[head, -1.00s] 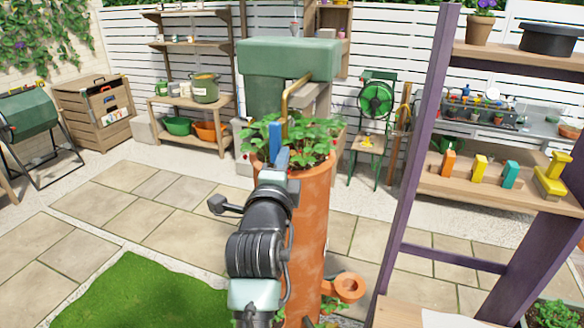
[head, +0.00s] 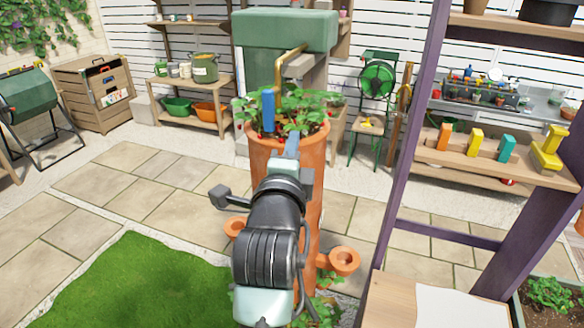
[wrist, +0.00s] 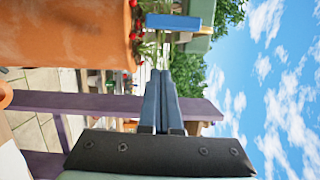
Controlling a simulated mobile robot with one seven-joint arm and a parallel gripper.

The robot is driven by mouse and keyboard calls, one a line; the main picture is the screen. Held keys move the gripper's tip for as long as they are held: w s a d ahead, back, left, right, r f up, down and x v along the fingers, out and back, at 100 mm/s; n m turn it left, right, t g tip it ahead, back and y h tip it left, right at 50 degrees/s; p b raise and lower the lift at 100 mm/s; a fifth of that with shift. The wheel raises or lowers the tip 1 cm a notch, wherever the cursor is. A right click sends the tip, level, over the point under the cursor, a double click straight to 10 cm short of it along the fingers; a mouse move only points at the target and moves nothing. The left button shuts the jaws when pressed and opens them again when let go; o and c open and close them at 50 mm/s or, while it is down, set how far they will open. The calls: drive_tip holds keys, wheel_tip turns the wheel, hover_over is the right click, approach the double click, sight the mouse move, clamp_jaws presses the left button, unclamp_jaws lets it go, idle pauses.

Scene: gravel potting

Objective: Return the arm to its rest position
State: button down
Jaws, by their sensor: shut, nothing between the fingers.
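My gripper (head: 292,141) is at the end of my arm, in front of the tall terracotta planter (head: 312,205). Its two slim blue-grey fingers lie side by side, shut and empty, in the wrist view (wrist: 161,75). A bright blue upright piece (head: 268,108) stands among the strawberry leaves (head: 300,112) at the planter's top, beyond and left of my fingertips. It also shows in the wrist view (wrist: 180,22), apart from my fingers. The wrist view is turned sideways, with the planter wall (wrist: 65,35) at the left. My arm hides part of the planter's front.
A purple-posted shelf (head: 408,150) stands close on the right, with several coloured blocks on one board. A brass spout (head: 284,62) hangs over the planter from a green tank (head: 290,30). Small terracotta side cups (head: 345,262) jut from the planter. Paving (head: 150,190) at the left is clear.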

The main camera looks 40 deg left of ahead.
drive_tip(key=b+v, duration=0.1)
drive_tip(key=v, duration=0.4)
drive_tip(key=shift+a, duration=0.1)
drive_tip(key=d+r+n+t+h, duration=0.3)
drive_tip(key=d+r+n+t, duration=0.3)
drive_tip(key=d+r, duration=0.85)
drive_tip(key=s+d+r+n+t+h, duration=0.5)
drive_tip(key=s+d+r, duration=0.3)
drive_tip(key=d+r, duration=0.5)
drive_tip(key=shift+s+r+n+t+h, duration=0.15)
drive_tip(key=shift+s+n+t+h, duration=0.25)
drive_tip(key=shift+n, duration=0.3)
